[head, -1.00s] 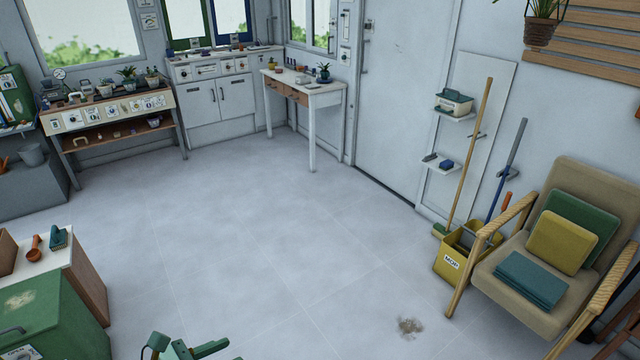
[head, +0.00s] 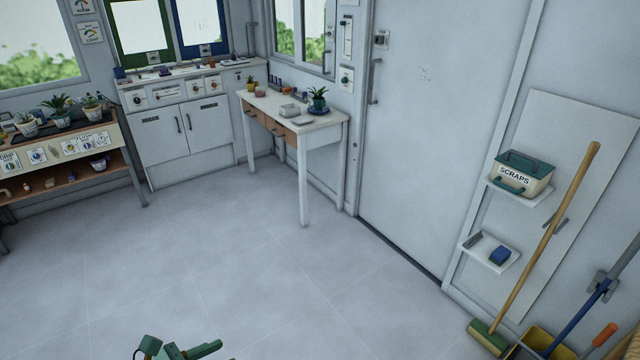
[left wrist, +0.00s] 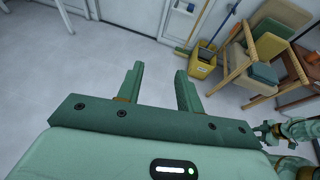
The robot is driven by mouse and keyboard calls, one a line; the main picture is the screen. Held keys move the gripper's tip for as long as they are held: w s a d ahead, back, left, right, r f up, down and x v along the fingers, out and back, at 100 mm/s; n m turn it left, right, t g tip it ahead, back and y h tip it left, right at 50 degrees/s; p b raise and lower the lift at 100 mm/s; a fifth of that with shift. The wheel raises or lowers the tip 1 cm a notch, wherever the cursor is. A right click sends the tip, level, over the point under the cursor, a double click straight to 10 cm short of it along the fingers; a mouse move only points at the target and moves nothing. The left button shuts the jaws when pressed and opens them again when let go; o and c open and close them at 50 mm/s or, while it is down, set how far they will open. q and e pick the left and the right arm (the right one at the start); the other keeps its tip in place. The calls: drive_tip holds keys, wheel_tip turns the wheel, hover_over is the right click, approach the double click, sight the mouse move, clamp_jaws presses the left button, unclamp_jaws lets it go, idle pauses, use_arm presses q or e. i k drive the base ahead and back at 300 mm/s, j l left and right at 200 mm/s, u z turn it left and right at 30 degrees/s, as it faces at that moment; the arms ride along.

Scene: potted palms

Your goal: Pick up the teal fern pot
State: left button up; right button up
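A small dark teal pot (head: 319,104) with a spiky green plant stands upright near the right back corner of the white side table (head: 322,126) in the head view. It looks like the teal fern pot, though it is small at this distance. My left gripper (head: 180,352) shows only in part at the bottom edge, far from the table. In the left wrist view my left gripper (left wrist: 160,70) is open, with bare floor between its fingers. Green parts of my other arm show at that view's right edge; its finger state is unclear.
A pale box (head: 289,111) and a yellow pot (head: 252,86) share the table. White pots (head: 61,118) stand on the left bench. A broom (head: 545,240) and a yellow mop bucket (head: 540,341) are at lower right. The floor (head: 240,290) before the table is clear.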

sight(319, 101)
drive_tip(key=i, duration=3.35)
drive_tip(key=i+z, duration=0.1)
drive_tip(key=i, duration=0.5)
drive_tip(key=i+j+z, duration=0.1)
drive_tip(key=i, duration=0.5)
drive_tip(key=i+j+z, duration=0.15)
drive_tip(key=i, duration=0.45)
